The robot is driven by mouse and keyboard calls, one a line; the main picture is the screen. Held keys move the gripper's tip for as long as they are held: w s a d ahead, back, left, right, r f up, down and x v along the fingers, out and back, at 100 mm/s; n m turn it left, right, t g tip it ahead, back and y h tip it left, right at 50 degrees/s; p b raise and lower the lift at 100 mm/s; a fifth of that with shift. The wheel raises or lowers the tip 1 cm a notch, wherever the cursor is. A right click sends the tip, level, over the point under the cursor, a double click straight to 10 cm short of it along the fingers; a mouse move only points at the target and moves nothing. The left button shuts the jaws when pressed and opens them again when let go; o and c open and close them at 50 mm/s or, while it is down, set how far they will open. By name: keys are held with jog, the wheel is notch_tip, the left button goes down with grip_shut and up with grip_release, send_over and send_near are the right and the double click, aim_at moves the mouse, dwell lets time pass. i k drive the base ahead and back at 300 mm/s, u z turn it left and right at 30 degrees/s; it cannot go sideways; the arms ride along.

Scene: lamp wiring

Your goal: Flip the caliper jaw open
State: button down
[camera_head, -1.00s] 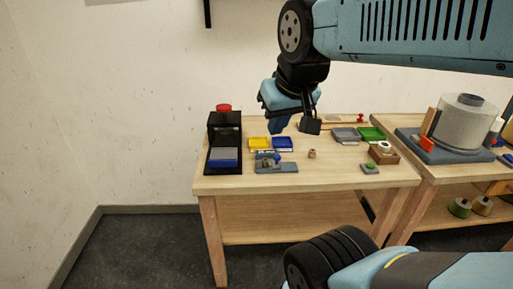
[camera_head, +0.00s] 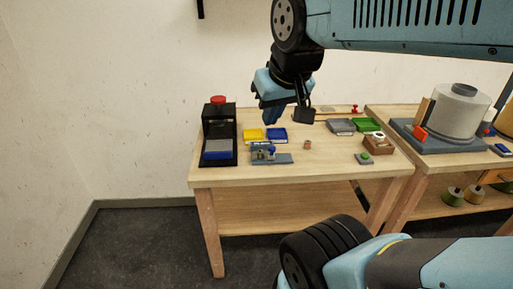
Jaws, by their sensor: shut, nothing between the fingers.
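A small grey fixture (camera_head: 284,159) with a blue knob (camera_head: 271,150) lies near the front left of the workbench. It looks like the caliper, but it is too small to tell how its jaw stands. My gripper (camera_head: 270,117) hangs from the blue wrist, pointing down over the back part of the bench.
A black press-like device (camera_head: 219,120) with a red top stands left of the fixture. A small brown part (camera_head: 307,145) is to the right. The front middle of the bench is clear.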

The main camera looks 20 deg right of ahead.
aim_at(267, 155)
jog(key=u, duration=0.6)
jog(key=k, duration=1)
jog(key=z, duration=0.65)
jog(key=i, duration=1)
